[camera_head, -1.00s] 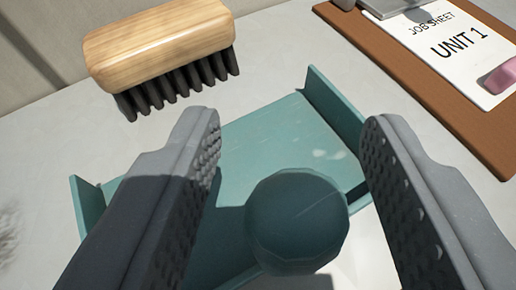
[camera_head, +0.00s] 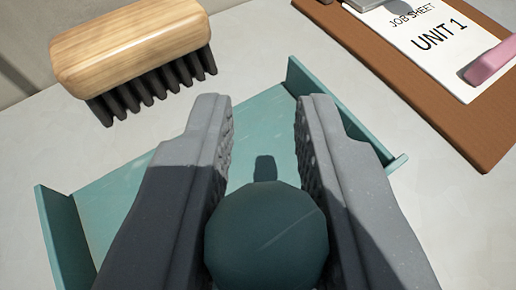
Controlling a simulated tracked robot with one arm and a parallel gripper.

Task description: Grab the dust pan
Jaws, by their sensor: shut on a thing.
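The teal dust pan (camera_head: 118,192) lies on the pale surface in the middle of the view, with raised walls at its left and right. Its rounded handle end (camera_head: 266,238) points toward me at the bottom centre. My gripper (camera_head: 264,115) reaches over the pan from below. Its two grey ridged fingers stand on either side of the handle and are shut on it. The fingers hide part of the pan and the sides of the handle.
A wooden brush (camera_head: 130,45) with dark bristles lies at the upper left, behind the pan. A brown clipboard (camera_head: 400,75) with a job sheet (camera_head: 425,35) marked UNIT 1 and a pink item (camera_head: 492,62) is at the upper right. Bare surface lies between them.

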